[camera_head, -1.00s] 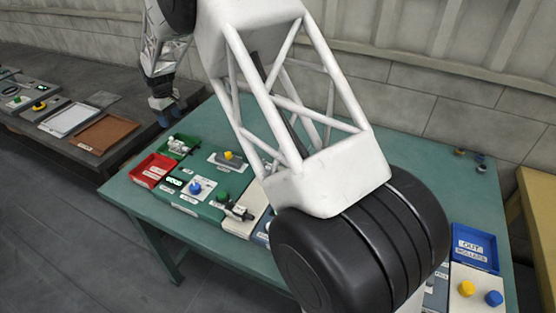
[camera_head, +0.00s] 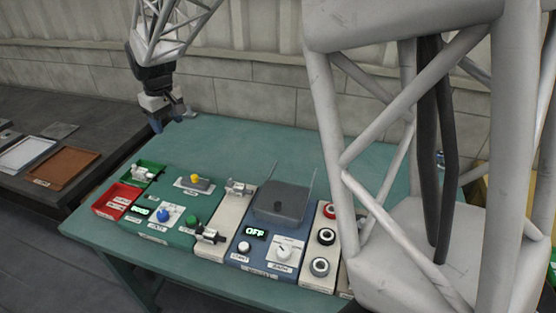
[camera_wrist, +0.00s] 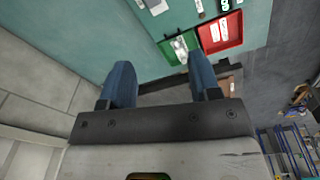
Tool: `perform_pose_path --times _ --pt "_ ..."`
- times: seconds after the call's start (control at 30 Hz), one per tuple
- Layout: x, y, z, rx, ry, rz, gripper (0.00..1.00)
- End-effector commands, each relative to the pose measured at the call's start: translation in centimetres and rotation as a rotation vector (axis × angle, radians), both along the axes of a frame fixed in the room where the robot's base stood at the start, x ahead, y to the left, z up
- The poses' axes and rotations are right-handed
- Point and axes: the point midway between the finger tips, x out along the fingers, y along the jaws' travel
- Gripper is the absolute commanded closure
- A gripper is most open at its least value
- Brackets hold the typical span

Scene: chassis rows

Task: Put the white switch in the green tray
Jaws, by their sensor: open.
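The green tray (camera_head: 157,171) is at the left end of the teal table, beside a red tray. A white and grey switch-like piece (camera_head: 140,171) lies in it; I cannot tell whether it is the white switch of the task. My gripper (camera_head: 168,117) is open and empty, above the table's back left, up and behind the green tray. In the wrist view its blue fingers (camera_wrist: 160,65) are apart, with the green tray (camera_wrist: 166,52) beyond them.
The red tray (camera_head: 113,199) adjoins the green tray. The table's back (camera_head: 240,145) is bare. My arm hides the right side.

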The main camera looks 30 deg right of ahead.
Motion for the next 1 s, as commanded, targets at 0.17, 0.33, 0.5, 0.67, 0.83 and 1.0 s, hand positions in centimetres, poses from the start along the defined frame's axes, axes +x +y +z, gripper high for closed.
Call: perform_pose_path --times 0.17,0.33,0.5,0.67,0.83,1.0 --pt "-5.3 -2.4 3.1 0.008 -0.033 -0.065 0.43" --pt "-10.2 -4.4 4.4 0.014 -0.05 -0.128 0.43" --pt "-15.2 -6.2 5.2 0.021 -0.066 -0.19 0.43" --pt "-20.0 -7.6 5.4 0.027 -0.082 -0.248 0.43" --pt "-25.0 -9.0 5.3 0.034 -0.099 -0.31 0.43" --pt "-30.0 -10.1 4.6 0.042 -0.117 -0.371 0.43"
